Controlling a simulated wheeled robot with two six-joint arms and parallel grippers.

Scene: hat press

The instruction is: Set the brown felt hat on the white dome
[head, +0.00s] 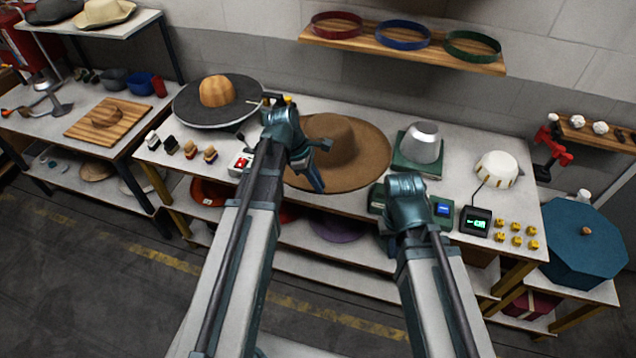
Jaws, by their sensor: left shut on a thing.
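The brown felt hat (350,150) has a round crown and a wide brim. It is at the middle of the white bench, crown up. My left gripper (310,162) is at the hat's left side, shut on its brim; the arm hides part of that edge. I cannot tell whether the hat touches the bench.
A silver cone (424,140) on a green base stands between hat and dome. A black-brimmed wooden form (217,92) is at the left. A green-lit display (475,222) and several yellow blocks (516,228) lie before the dome. A shelf (400,48) with three bands hangs above.

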